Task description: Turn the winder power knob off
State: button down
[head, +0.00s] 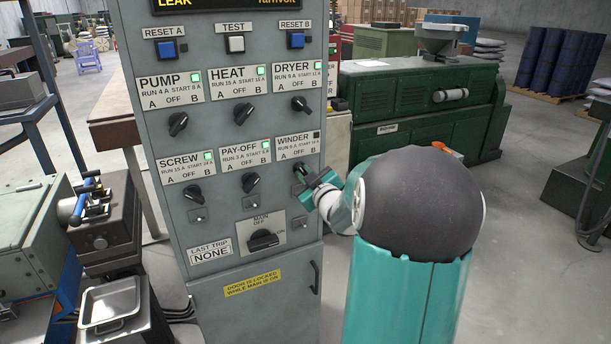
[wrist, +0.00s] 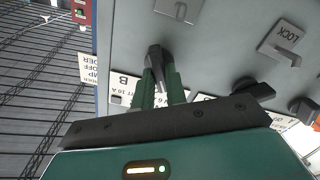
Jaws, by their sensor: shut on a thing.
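The winder knob (head: 299,168) is a small black rotary knob below the WINDER label (head: 297,146) on the grey control cabinet, at the right of its lower knob row. My gripper (head: 305,182) covers much of it in the head view. In the wrist view the dark knob (wrist: 155,62) stands between the two green fingers of my gripper (wrist: 159,82), which are shut on it. The knob's pointing angle is hard to read. The winder's indicator lamp (head: 317,134) is dark, while the other knobs' lamps show green.
The pay-off knob (head: 250,182) and screw knob (head: 193,193) are to the left on the same row. The large main switch (head: 262,240) is below. A lock plate (wrist: 285,43) juts out near my gripper. A green machine (head: 425,110) stands behind at right.

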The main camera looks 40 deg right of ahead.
jog(key=m, duration=0.5)
jog(key=shift+d+m, duration=0.1)
jog(key=shift+m, duration=0.3)
jog(key=shift+s, duration=0.1)
jog(key=c, duration=1.4)
grip_release()
jog(key=shift+c, duration=0.2)
jog(key=v, duration=1.3)
jog(key=shift+s, duration=0.35)
jog(key=shift+a+r, duration=0.1)
jog(key=shift+a, duration=0.1)
